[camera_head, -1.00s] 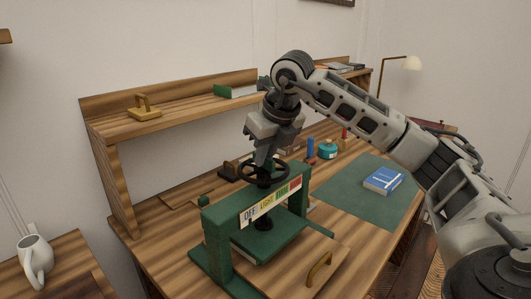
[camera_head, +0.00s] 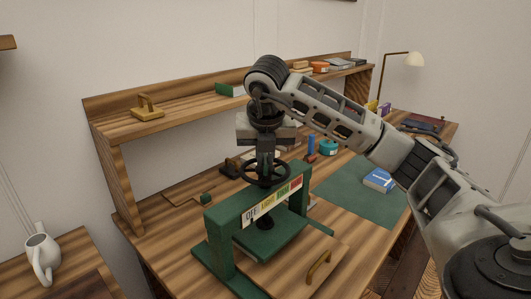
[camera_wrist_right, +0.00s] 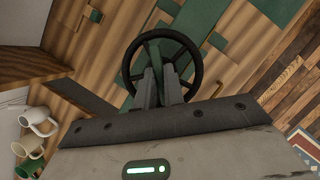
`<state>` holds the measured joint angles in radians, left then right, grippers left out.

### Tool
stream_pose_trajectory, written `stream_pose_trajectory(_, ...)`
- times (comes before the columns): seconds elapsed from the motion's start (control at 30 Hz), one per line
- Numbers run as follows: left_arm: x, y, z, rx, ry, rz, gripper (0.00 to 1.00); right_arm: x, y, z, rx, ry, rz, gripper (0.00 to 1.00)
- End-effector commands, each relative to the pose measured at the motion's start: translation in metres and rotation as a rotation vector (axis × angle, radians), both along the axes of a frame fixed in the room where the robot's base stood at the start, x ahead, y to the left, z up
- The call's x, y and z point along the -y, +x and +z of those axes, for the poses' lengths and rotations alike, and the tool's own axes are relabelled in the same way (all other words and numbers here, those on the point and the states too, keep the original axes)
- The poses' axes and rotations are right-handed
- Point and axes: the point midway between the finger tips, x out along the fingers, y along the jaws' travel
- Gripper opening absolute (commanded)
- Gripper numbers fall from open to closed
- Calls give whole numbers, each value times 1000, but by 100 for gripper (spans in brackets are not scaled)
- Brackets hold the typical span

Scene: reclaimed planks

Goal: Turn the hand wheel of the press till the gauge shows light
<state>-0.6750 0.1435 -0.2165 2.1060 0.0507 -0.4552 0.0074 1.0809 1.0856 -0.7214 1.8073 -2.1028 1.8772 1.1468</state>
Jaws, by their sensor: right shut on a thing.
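The green press (camera_head: 219,243) stands on the wooden bench, with its black hand wheel (camera_head: 264,184) lying flat on top. The gauge (camera_head: 271,201) is a coloured strip across the press's front beam, with white, yellow, green and red parts. "OFF" and "LIGHT" can be read; I cannot make out a pointer. My right gripper (camera_head: 265,163) points down from above, shut on the hand wheel near its middle. In the right wrist view its fingers (camera_wrist_right: 161,72) reach inside the round rim of the wheel (camera_wrist_right: 128,73). My left gripper is not in view.
A board with a brass handle (camera_head: 318,266) lies before the press. A green mat (camera_head: 345,200) with a blue book (camera_head: 378,180) is to the right. A shelf (camera_head: 190,112) runs behind.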

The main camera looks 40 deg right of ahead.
Motion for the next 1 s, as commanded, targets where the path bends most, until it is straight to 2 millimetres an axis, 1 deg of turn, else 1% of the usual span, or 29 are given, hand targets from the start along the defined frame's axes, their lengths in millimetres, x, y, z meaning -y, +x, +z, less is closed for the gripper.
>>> stream_pose_trajectory(0.2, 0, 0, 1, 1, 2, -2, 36, 0, 1, 1, 4, 0, -34, 0)
stream_pose_trajectory(0.57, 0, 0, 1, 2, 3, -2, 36, 0, 1, 1, 4, 0, -36, 0)
stream_pose_trajectory(0.6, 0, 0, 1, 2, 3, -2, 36, 0, 1, 1, 3, -1, -35, 21)
stream_pose_trajectory(0.63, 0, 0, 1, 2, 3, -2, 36, 0, 1, 1, 3, -1, -35, 29)
stream_pose_trajectory(0.67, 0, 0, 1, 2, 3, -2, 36, 0, 1, 1, 3, -1, -35, 32)
stream_pose_trajectory(0.9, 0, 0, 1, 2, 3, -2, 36, 0, 0, 1, 2, 0, -34, 32)
stream_pose_trajectory(1.0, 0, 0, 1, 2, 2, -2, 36, -1, -1, 4, 3, 0, -34, 32)
